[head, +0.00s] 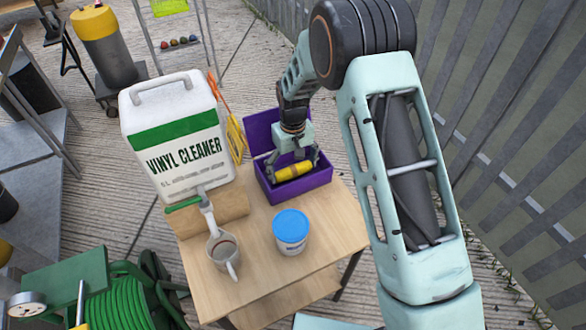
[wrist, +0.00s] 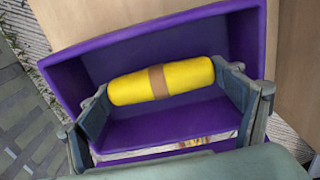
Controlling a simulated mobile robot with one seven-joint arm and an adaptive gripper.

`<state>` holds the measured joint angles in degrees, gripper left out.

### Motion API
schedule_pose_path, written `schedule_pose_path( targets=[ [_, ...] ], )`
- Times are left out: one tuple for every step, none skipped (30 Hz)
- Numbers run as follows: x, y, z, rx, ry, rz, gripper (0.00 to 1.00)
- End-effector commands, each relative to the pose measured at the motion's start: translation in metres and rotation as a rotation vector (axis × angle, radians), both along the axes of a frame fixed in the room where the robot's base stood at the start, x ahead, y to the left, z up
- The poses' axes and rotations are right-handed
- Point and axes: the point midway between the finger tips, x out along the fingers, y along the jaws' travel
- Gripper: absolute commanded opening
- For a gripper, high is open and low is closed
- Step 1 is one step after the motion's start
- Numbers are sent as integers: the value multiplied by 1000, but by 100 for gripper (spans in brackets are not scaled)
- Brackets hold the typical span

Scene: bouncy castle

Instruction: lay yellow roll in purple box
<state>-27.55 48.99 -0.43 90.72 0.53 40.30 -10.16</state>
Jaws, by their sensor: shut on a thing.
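The yellow roll (head: 294,171) has a brown band around its middle, which shows in the wrist view (wrist: 160,81). My gripper (head: 294,168) is shut on the roll, with one finger at each end of it. The purple box (head: 302,189) stands open on the table with its lid (head: 262,130) raised at the back. In the wrist view the roll is over the opening of the purple box (wrist: 60,80), between its walls. I cannot tell whether the roll touches the box floor.
A large vinyl cleaner jug (head: 178,135) stands left of the box. The table's right side is clear.

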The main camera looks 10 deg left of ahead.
Motion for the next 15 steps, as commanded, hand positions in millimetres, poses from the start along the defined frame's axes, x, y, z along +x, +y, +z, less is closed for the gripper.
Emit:
schedule_pose_path(
  targets=[
    [0, 0, 0, 1, -1, 0, 62],
    [0, 0, 0, 0, 0, 0, 62],
    [0, 0, 0, 0, 0, 0, 62],
    [0, 0, -1, 0, 0, 0, 62],
    [0, 0, -2, 0, 0, 0, 62],
    [0, 0, -3, 0, 0, 0, 62],
    [0, 0, -4, 0, 0, 0, 62],
    [0, 0, -4, 0, 0, 0, 87],
    [0, 0, -3, 0, 0, 0, 92],
    [0, 0, -3, 0, 0, 0, 95],
    [0, 0, -3, 0, 0, 0, 98],
    [0, 0, -3, 0, 0, 0, 100],
    [0, 0, -3, 0, 0, 0, 100],
    [0, 0, -3, 0, 0, 0, 100],
    [0, 0, -3, 0, 0, 0, 100]
  ],
)
